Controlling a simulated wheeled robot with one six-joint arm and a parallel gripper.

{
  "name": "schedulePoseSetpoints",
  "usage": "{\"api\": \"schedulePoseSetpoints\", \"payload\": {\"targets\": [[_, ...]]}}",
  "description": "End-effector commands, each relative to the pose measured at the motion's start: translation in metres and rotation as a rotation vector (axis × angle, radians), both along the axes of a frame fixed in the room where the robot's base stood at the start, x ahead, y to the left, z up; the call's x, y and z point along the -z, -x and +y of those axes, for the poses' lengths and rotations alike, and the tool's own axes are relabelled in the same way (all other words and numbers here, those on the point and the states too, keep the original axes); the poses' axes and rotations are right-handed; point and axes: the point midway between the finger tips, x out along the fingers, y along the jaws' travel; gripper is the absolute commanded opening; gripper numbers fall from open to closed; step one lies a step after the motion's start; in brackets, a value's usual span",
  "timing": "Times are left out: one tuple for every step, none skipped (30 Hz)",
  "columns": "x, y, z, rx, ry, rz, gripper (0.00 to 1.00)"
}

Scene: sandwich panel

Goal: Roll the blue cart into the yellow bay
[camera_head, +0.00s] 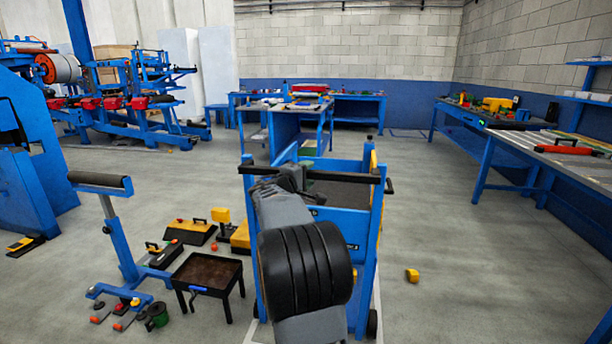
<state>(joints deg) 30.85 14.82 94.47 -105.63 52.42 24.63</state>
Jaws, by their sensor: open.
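The blue cart (342,228) stands upright on the floor in the middle of the view, with a black handle bar (345,177) across its near top. My grey arm reaches over its near side and hides much of its front and left. My gripper (292,178) is at the left part of the handle bar and is open. The fingers are small and partly hidden, so I cannot tell whether they are around the bar or just beside it. I cannot make out a yellow bay on the floor.
A black tray stand (208,272), a blue roller stand (122,240) and several tools crowd the floor to the left. A small yellow block (412,275) lies to the right. Workbenches (480,125) line the right wall; a blue table (285,125) stands behind. The right floor is mostly clear.

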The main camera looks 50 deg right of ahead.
Motion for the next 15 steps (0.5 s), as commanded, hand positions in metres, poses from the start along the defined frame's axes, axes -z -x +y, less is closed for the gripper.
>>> {"api": "schedulePoseSetpoints", "payload": {"targets": [[0.0000, 0.0000, 0.0001, 0.000, 0.000, 0.000, 0.51], [0.0001, -0.0001, 0.0001, 0.000, 0.000, 0.000, 0.51], [0.0001, -0.0001, 0.0002, 0.000, 0.000, 0.000, 0.50], [0.0001, 0.0000, 0.0002, 0.000, 0.000, 0.000, 0.47], [0.0001, 0.0000, 0.0002, 0.000, 0.000, 0.000, 0.44], [0.0001, 0.0000, 0.0002, 0.000, 0.000, 0.000, 0.41], [0.0001, 0.0000, 0.0002, 0.000, 0.000, 0.000, 0.38], [0.0001, 0.0000, 0.0002, 0.000, 0.000, 0.000, 0.35], [0.0001, 0.0001, 0.0002, 0.000, 0.000, 0.000, 0.31], [0.0001, 0.0001, 0.0002, 0.000, 0.000, 0.000, 0.28], [0.0001, 0.0001, 0.0002, 0.000, 0.000, 0.000, 0.25], [0.0001, 0.0001, 0.0002, 0.000, 0.000, 0.000, 0.21], [0.0001, 0.0001, 0.0002, 0.000, 0.000, 0.000, 0.18], [0.0001, 0.0001, 0.0002, 0.000, 0.000, 0.000, 0.16], [0.0001, 0.0001, 0.0002, 0.001, 0.000, 0.000, 0.12]]}}
